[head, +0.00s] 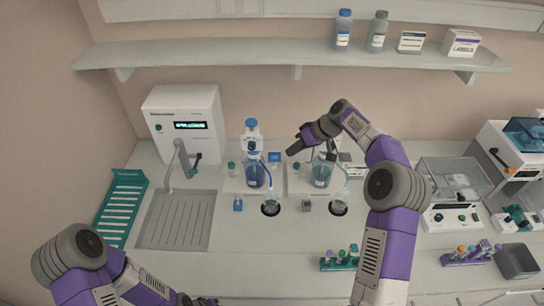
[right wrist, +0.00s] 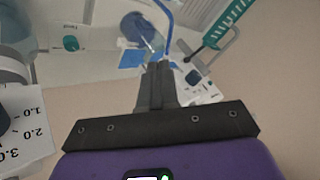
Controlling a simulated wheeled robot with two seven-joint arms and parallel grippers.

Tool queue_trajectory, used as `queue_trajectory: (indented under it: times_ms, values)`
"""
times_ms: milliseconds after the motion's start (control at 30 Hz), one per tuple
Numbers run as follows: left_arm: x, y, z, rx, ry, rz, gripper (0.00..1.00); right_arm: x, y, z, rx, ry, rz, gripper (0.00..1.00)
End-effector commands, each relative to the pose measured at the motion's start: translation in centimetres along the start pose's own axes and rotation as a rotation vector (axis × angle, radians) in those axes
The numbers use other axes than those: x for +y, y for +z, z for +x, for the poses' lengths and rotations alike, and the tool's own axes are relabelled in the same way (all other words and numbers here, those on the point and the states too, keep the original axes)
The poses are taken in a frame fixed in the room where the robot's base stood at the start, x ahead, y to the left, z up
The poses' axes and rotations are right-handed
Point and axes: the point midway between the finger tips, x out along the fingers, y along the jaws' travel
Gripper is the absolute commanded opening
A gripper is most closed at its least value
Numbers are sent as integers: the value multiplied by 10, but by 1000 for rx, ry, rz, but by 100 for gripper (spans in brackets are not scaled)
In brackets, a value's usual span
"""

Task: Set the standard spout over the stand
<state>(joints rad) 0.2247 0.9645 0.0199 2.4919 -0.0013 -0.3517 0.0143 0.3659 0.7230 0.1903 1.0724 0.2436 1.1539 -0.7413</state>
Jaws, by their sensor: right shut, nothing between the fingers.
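I cannot tell for sure which part is the standard spout. A blue-capped bottle (head: 252,168) has a blue tube (head: 266,172) curving down beside it to a cup (head: 271,206). A similar bottle (head: 322,172) stands to its right, with a pale tube (head: 344,176) and a cup (head: 338,206). Between the cups is a small grey block (head: 306,206); a blue block (head: 238,204) is at the left. My right gripper (head: 292,151) is shut and empty between the bottles; in the right wrist view its fingers (right wrist: 159,70) point toward the blue tube (right wrist: 169,20). My left gripper (head: 205,300) is cut off at the bottom edge.
A grey tap (head: 179,160) stands over a sink (head: 176,220) at left, with a teal rack (head: 120,208) beside it. A tube rack (head: 340,260) is at the front. A balance (head: 455,195) is at right.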

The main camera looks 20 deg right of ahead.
Motion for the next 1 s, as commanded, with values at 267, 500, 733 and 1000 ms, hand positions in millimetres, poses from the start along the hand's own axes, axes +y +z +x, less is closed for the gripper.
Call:
queue_trajectory:
  times_ms: [267, 500, 733, 1000]
  values:
    - [0, -1, -1, 2, 0, 0, 43, 0, 0, 5, -2, -2, 1, 0]
    - [2, 0, -5, 2, 0, 0, 43, -1, 0, 42, -4, -4, 1, 0]
    - [4, 0, -11, 2, 0, 0, 43, -1, 1, 82, -4, -3, 1, 0]
    - [5, 0, -13, 2, 0, 0, 43, 0, 0, 100, 0, 0, 0, 0]
